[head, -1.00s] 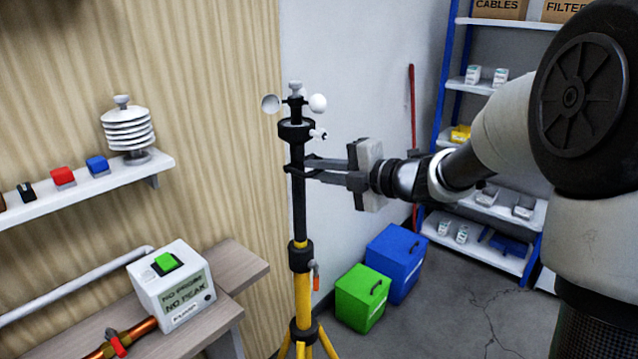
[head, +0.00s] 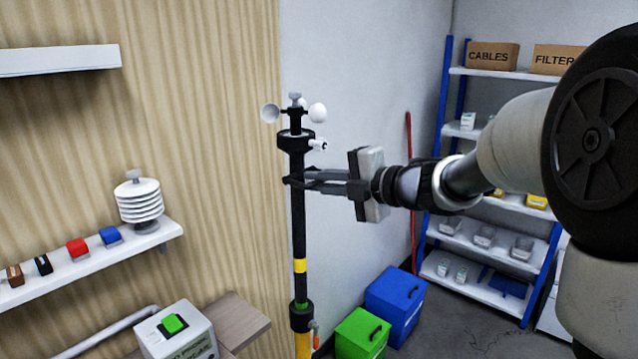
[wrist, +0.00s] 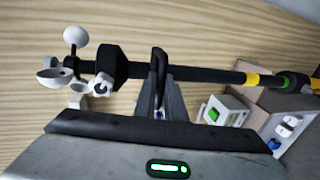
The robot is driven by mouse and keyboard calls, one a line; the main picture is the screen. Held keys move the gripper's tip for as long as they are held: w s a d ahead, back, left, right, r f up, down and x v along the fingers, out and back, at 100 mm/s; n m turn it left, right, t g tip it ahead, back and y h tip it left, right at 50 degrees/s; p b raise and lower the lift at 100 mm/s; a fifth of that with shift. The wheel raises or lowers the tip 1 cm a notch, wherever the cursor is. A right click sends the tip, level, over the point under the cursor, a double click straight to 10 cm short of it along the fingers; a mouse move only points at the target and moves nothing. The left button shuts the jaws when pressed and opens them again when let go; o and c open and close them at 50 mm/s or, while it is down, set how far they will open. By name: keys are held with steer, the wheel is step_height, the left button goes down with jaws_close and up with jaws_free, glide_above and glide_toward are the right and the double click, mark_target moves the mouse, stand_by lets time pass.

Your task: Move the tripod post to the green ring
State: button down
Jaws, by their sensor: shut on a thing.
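The tripod post (head: 298,222) is an upright black tube with a yellow band (head: 299,265). The green ring (head: 300,305) on the post shows just at the top of the black clamp collar (head: 301,317). In the wrist view, the green ring (wrist: 283,80) is also visible beside the collar. My gripper (head: 297,180) is shut on the black post, below the upper collar (head: 295,141) and the white cup sensor head (head: 295,112). A yellow lower tube (head: 303,345) continues below the clamp, which has an orange-red lever (head: 316,338).
A wall shelf (head: 95,265) with small blocks and a white louvred sensor stands left. A white box (head: 180,338) with a green button sits on a bench. Green (head: 360,335) and blue (head: 397,303) bins stand right of the post, before a blue rack (head: 440,150).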

steer(key=shift+r, duration=0.25)
steer(key=c, duration=1.8)
jaws_free()
steer(key=shift+f, duration=0.15)
steer(key=b+v, duration=0.1)
steer(key=v, duration=1.6)
steer(key=shift+d+b, duration=0.2)
steer(key=shift+b, duration=0.1)
